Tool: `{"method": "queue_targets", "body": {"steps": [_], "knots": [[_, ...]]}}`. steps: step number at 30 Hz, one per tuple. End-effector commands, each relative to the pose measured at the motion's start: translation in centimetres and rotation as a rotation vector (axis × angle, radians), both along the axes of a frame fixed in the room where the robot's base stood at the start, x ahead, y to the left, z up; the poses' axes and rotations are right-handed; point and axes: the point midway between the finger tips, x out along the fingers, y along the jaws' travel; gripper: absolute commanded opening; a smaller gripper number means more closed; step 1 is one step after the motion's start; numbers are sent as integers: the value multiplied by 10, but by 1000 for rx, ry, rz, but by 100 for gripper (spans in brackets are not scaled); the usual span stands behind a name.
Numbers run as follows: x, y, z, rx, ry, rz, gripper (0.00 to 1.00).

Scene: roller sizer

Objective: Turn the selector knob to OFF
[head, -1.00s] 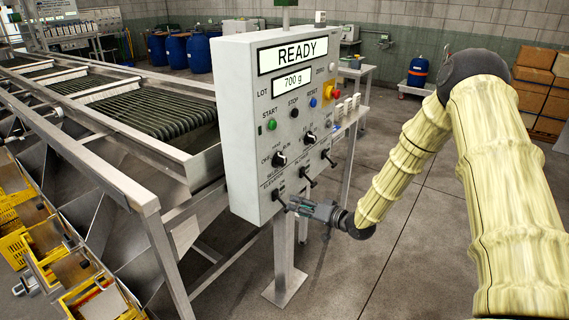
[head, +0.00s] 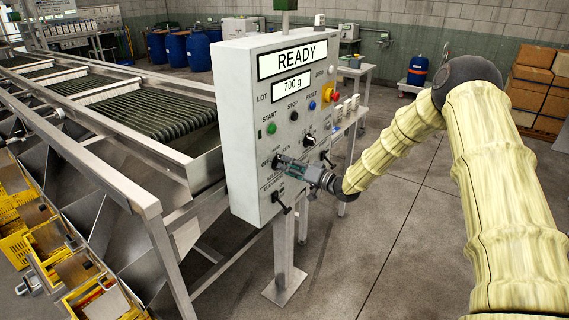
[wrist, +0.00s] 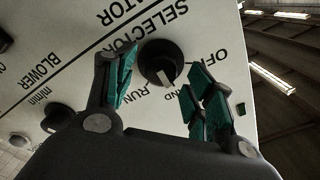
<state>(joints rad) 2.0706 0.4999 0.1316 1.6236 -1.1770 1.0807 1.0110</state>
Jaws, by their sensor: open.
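The black selector knob (wrist: 162,64) shows in the wrist view, with a white pointer line. The panel lettering is upside down there. The pointer aims at the side of the HAND and RUN labels, not at OFF (wrist: 208,60); exactly which of the two I cannot tell. My gripper (wrist: 163,88) is open, with one green-padded finger to each side of the knob in the picture. The knob looks just beyond the fingertips, and I see no contact.
The grey control panel (head: 240,130) reads READY and 700 g. Black levers (head: 283,207) stick out below the knob, and another dial (head: 309,141) sits to its right. The blower dial (wrist: 58,118) shows in the wrist view.

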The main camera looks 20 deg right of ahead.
Motion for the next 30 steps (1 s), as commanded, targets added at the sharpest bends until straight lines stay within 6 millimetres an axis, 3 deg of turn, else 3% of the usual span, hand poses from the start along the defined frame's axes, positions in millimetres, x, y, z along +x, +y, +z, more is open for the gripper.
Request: {"method": "queue_targets", "body": {"steps": [6,17,24,30], "knots": [[14,12,0,-2,0,1,54],[16,13,-1,-2,1,0,54],[16,13,-1,-2,1,0,10],[16,13,-1,-4,-1,0,9]]}}
